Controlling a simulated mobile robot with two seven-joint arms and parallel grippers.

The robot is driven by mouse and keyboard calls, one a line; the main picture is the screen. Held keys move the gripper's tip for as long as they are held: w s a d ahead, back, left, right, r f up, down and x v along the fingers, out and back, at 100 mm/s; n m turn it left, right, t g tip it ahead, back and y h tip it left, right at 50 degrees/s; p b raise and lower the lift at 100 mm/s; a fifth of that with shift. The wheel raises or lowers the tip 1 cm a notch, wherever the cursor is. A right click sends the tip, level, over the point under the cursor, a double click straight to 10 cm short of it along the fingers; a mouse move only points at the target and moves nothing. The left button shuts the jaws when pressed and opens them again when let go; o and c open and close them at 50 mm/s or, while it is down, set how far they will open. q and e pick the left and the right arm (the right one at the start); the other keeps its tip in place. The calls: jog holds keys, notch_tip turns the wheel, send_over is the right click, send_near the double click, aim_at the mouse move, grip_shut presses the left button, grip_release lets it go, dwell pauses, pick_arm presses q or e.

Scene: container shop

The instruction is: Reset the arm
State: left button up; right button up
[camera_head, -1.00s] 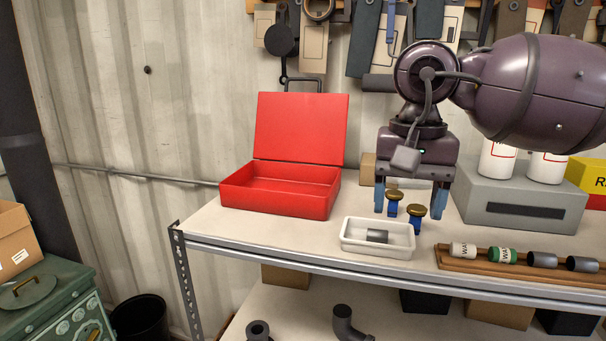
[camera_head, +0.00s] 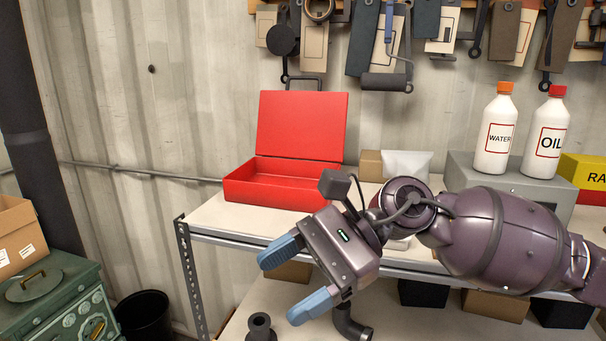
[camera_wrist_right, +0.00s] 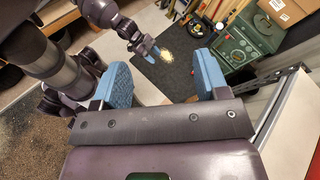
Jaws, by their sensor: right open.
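My right gripper (camera_head: 283,290) is open and empty, with its blue fingers spread. It hangs in front of the shelf's front edge, pointing to the lower left. In the right wrist view its two blue fingers (camera_wrist_right: 161,75) stand wide apart with nothing between them. My left gripper (camera_wrist_right: 148,48) shows small in the right wrist view, above a dark mat on the floor. A small golden spot shows by its tip, and I cannot tell whether its jaws are open or shut. It is not in the head view.
An open red box (camera_head: 283,190) stands on the shelf top (camera_head: 225,217). A water bottle (camera_head: 497,130) and an oil bottle (camera_head: 546,133) stand on a grey block (camera_head: 460,175). A green cabinet (camera_head: 55,300) and black bin (camera_head: 143,315) are at left. My arm hides the white tray.

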jog(key=w+d+r+m+t+y, duration=0.15)
jog(key=m+t+y, duration=0.35)
jog(key=m+t, duration=0.5)
jog(key=w+d+r+m+t+y, duration=0.1)
jog(key=w+d+m+t+y, duration=0.3)
jog(key=m, duration=1)
jog(key=w+d+f+m+t+h, duration=0.1)
jog(key=d+f+m+t+h, duration=0.45)
jog(key=m+h, duration=0.4)
jog(key=w+d+f+m+t+h, duration=0.2)
jog(key=d+f+m+t+h, duration=0.4)
jog(key=m, duration=0.7)
jog(key=s+d+f+m+g+h, duration=0.3)
jog(key=s+d+f+m+g, duration=0.15)
jog(key=f, duration=0.25)
jog(key=s+d+f+m+g+h, duration=0.3)
jog(key=f+m, duration=0.2)
jog(key=f, duration=0.3)
jog(key=s+d+f+m+g, duration=0.2)
jog(key=s+f+m+g, duration=0.25)
jog(key=s, duration=0.45)
jog(key=s+d+f+m+g, duration=0.3)
jog(key=s+f+g, duration=0.15)
jog(key=s, duration=0.35)
jog(key=w+f+n+t, duration=0.1)
jog(key=w+f+t, duration=0.6)
jog(key=f, duration=0.4)
jog(key=shift+w+a+t, duration=0.15)
jog(key=shift+w+t, duration=0.05)
jog(key=shift+t, duration=0.5)
